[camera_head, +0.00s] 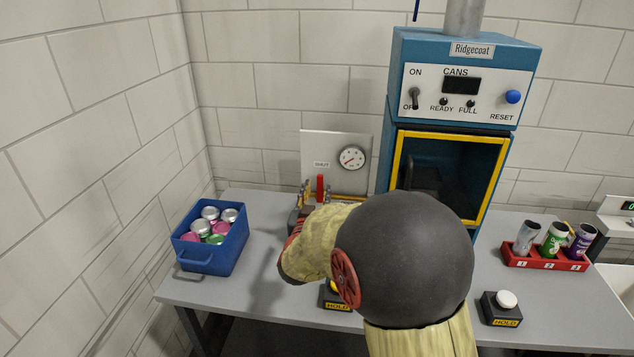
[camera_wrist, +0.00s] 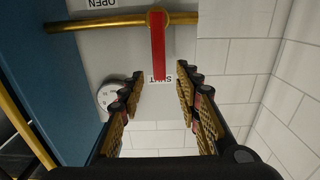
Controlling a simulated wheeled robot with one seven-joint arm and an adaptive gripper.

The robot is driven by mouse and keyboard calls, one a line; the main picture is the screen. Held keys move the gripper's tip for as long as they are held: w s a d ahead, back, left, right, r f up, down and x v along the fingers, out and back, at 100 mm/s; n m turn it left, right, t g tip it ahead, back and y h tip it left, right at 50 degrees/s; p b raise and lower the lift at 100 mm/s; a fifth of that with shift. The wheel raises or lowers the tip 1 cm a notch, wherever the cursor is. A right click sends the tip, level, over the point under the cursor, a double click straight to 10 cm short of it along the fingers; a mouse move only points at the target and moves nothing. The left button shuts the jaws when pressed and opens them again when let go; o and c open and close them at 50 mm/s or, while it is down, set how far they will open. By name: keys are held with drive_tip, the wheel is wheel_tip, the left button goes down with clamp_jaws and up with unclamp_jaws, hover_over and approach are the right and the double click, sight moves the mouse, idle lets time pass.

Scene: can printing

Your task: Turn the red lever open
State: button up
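The red lever (camera_head: 320,187) is on the white panel (camera_head: 313,145) at the back of the table, near its SHUT label. In the wrist view the red lever (camera_wrist: 158,48) runs from a brass pivot on a brass pipe (camera_wrist: 90,22) toward the SHUT label (camera_wrist: 157,79). An OPEN label (camera_wrist: 98,3) sits beyond the pipe. My gripper (camera_wrist: 160,82) is open and empty, its two fingers spread on either side of the lever's free end. In the head view my gripper is mostly hidden by my own arm.
A round gauge (camera_head: 351,158) is on the panel. A blue machine (camera_head: 400,75) with a yellow-framed opening stands right of it. A blue bin (camera_head: 228,254) of cans is at left. A red rack (camera_head: 540,262) with cans and a HOLD button (camera_head: 506,299) are at right.

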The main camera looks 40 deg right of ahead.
sight(319, 182)
drive_tip(key=x, duration=0.6)
drive_tip(key=shift+d+f+b, duration=0.1)
drive_tip(key=shift+b, duration=0.3)
drive_tip(key=shift+c, duration=1.1)
clamp_jaws()
